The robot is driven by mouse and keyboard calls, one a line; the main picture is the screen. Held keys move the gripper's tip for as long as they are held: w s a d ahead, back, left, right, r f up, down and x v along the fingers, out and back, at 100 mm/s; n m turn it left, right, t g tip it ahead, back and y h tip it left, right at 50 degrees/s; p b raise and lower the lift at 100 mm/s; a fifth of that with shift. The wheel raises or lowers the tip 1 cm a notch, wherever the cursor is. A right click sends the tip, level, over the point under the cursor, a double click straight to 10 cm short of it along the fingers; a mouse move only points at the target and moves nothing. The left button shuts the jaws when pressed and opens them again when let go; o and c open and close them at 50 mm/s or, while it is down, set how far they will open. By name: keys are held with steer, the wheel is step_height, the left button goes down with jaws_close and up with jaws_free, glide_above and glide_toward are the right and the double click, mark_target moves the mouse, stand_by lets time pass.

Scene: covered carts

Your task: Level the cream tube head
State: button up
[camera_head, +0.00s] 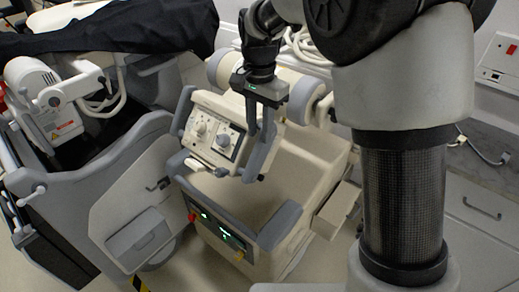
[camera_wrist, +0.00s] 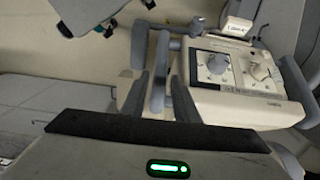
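The cream tube head (camera_head: 215,130) sits on a cream cart in the head view, its panel with two dials facing front and sloping. Grey handles run along its two sides. My gripper (camera_head: 260,140) reaches down from above at the right handle (camera_head: 263,155). In the wrist view, the tube head (camera_wrist: 235,80) is at the right, with its dials visible. The grey handle (camera_wrist: 159,65) lies between the two dark fingers of my gripper (camera_wrist: 158,100). The fingers are apart, and I cannot tell whether either touches the handle.
The cream cart (camera_head: 305,165) has a lit panel and grey bumpers at its front. A grey cart (camera_head: 95,205) stands close at left, carrying a white device (camera_head: 45,95) and a black cover (camera_head: 120,28). Cabinets (camera_head: 485,215) stand at right.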

mark_target(260, 150)
step_height(260, 150, down, 7)
steer(key=shift+f, duration=0.15)
jaws_close()
